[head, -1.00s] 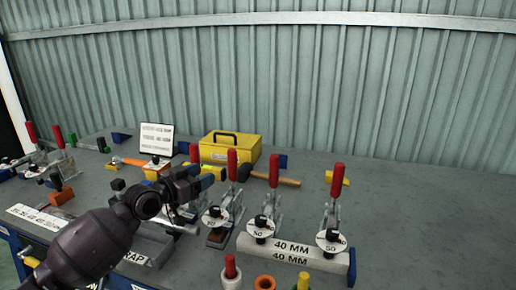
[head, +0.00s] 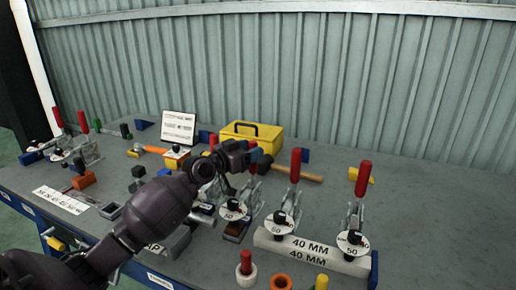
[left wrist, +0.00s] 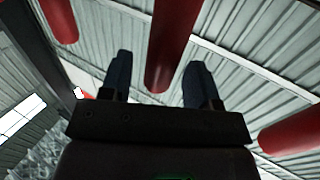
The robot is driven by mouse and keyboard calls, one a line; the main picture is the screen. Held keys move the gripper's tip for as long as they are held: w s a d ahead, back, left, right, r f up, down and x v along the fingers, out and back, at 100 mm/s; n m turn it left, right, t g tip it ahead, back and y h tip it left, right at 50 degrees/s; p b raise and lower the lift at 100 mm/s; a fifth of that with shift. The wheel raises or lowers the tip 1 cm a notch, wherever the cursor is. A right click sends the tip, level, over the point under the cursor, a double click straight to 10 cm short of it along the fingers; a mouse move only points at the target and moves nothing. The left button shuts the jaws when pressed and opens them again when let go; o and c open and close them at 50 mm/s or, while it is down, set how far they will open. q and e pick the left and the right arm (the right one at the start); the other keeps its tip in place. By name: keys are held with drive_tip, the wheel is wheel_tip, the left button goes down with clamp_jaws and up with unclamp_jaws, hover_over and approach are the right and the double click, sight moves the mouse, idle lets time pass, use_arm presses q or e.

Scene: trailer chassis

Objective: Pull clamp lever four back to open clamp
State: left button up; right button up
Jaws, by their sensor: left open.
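Several toggle clamps with upright red levers stand in a row on the grey bench. My left gripper (head: 260,160) is open at the upright red lever (head: 253,145) left of the 40 MM block. In the left wrist view the left gripper's (left wrist: 158,82) two dark blue fingers stand apart, with a red lever (left wrist: 174,45) between or just beyond them; I cannot tell whether they touch it. Other red levers show at the upper left (left wrist: 60,18) and right (left wrist: 292,132) there. No number marks lever four. My right gripper is not in view.
Two clamps with red levers (head: 295,165) (head: 362,178) stand at the white 40 MM block (head: 310,252). A hammer (head: 297,174) and yellow toolbox (head: 252,142) lie behind. A sign (head: 178,128) stands at the back. Coloured pieces, including an orange ring (head: 281,283), stand in front.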

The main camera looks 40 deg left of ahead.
use_arm(q)
drive_tip(key=shift+x, duration=1.6)
clamp_jaws()
